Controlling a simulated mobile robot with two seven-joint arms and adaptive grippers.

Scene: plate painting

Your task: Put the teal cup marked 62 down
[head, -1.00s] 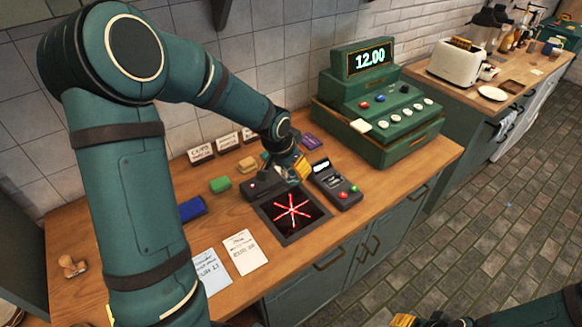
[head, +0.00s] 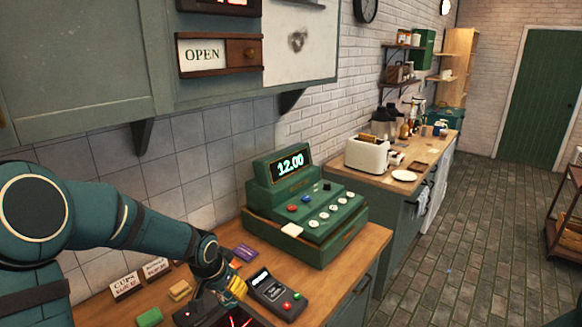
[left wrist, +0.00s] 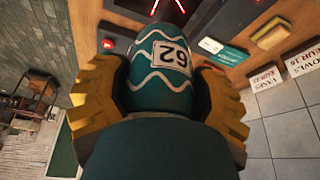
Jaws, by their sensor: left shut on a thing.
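The teal cup marked 62 (left wrist: 162,72) shows in the left wrist view, with white wavy bands and a white number label. The yellow fingers of my left gripper (left wrist: 158,95) are shut on it from both sides. In the head view my left gripper (head: 234,288) is low over the counter, between the black scanner panel with red lines (head: 238,321) and the card terminal (head: 276,292). The cup is mostly hidden there by the gripper. Whether its base touches anything cannot be seen. My right gripper is out of view.
The green cash register (head: 305,215) reading 12.00 stands behind the terminal. The wooden counter (head: 345,262) is bare right of the register.

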